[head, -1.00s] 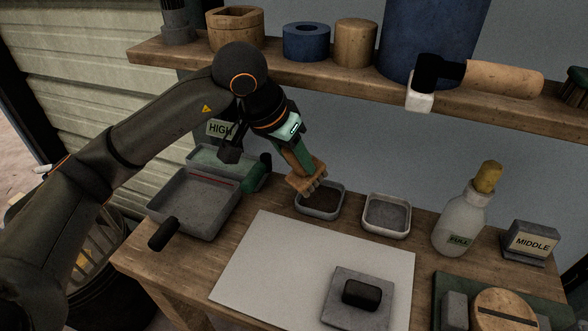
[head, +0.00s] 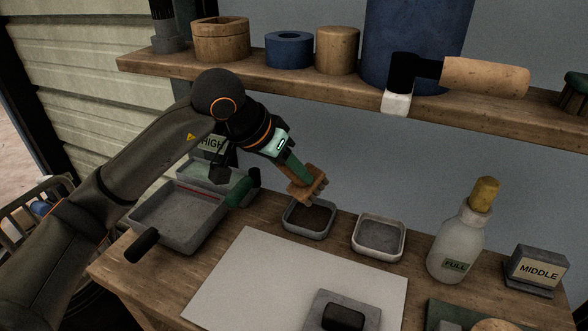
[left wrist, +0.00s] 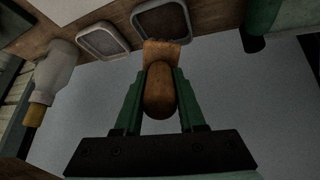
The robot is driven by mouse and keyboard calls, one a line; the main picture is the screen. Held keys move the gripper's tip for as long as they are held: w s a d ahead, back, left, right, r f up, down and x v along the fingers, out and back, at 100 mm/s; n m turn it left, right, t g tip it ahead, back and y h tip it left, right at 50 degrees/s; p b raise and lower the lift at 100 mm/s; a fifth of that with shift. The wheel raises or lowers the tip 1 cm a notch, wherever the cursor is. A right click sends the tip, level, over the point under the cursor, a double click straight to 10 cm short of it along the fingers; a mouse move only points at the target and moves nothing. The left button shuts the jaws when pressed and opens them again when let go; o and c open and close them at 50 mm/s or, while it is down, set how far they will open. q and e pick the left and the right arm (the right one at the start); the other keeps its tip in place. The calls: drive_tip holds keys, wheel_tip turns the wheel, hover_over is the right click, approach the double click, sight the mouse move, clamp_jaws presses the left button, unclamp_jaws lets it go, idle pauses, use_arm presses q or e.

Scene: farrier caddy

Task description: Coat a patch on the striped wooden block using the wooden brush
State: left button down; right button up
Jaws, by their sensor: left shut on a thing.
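My left gripper (head: 295,170) is shut on the wooden brush (head: 308,187), whose bristles point down. The brush is just above the back of a small grey tray (head: 290,228) with dark brown contents; I cannot tell whether the bristles touch them. The left wrist view shows the brush's rounded wooden handle (left wrist: 159,92) between the green fingers. A piece of wood (head: 492,325) shows at the bottom right edge, mostly cut off; it may be the striped wooden block. My right gripper is not in view.
A second small tray (head: 399,256) stands to the right. A pale sheet (head: 260,275) covers the front of the bench, with a grey pad (head: 316,318) under a dark block. A bottle (head: 452,250) marked FULL and a MIDDLE sign (head: 537,270) stand right. A shelf (head: 300,75) runs behind.

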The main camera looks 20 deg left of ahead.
sight(294, 192)
use_arm(q)
wheel_tip(294, 192, down, 3)
drive_tip(key=shift+f+b, duration=0.15)
drive_tip(key=shift+b, duration=0.75)
drive_tip(key=shift+f, duration=0.3)
drive_tip(key=shift+f+b, duration=0.25)
drive_tip(key=shift+b, duration=0.05)
drive_tip(key=shift+f, duration=0.3)
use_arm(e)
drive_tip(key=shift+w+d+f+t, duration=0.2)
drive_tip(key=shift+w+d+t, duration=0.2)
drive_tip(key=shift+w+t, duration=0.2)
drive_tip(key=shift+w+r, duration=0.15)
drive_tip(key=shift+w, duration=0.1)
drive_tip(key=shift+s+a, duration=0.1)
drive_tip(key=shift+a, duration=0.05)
use_arm(q)
drive_tip(key=shift+s+f+b, duration=0.1)
drive_tip(key=shift+f+b, duration=0.55)
drive_tip(key=shift+b, duration=0.2)
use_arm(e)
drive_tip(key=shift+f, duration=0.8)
